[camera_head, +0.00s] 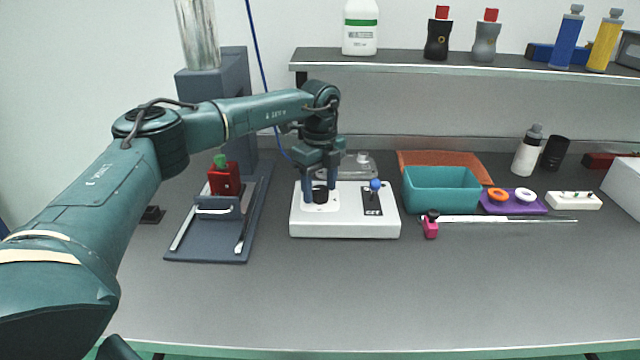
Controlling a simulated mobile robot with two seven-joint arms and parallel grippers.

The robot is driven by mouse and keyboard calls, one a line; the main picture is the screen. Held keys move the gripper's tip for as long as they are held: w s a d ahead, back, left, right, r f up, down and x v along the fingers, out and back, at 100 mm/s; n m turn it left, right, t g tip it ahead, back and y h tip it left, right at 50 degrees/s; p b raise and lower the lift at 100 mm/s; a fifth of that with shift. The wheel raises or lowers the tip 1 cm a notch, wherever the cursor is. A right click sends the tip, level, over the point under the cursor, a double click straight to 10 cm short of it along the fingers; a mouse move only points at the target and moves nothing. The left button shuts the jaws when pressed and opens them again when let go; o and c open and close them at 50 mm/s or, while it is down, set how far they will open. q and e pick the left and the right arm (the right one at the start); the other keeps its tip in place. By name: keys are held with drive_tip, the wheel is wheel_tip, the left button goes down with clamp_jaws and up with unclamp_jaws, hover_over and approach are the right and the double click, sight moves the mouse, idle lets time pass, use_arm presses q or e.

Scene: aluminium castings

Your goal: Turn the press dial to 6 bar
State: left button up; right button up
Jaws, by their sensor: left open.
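The press dial (320,195) is a black knob on the left part of a white control box (345,228) in the middle of the bench. My left gripper (320,198) is above the box and points down, its two blue-grey fingers apart on either side of the dial. Whether the fingers touch the dial cannot be told. The dial's scale markings and pointer are too small to read. A lever with a blue ball (375,185) stands on a dark plate at the box's right. My right gripper is not in view.
A grey press fixture with a red block (224,178) stands left of the box. A teal bin (441,190) and a caliper with a pink end (431,229) lie to the right. A shelf (450,65) with bottles runs behind. The front bench is clear.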

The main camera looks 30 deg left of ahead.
use_arm(q)
drive_tip(key=shift+c, duration=0.5)
drive_tip(key=c, duration=0.9)
drive_tip(key=shift+o, duration=0.2)
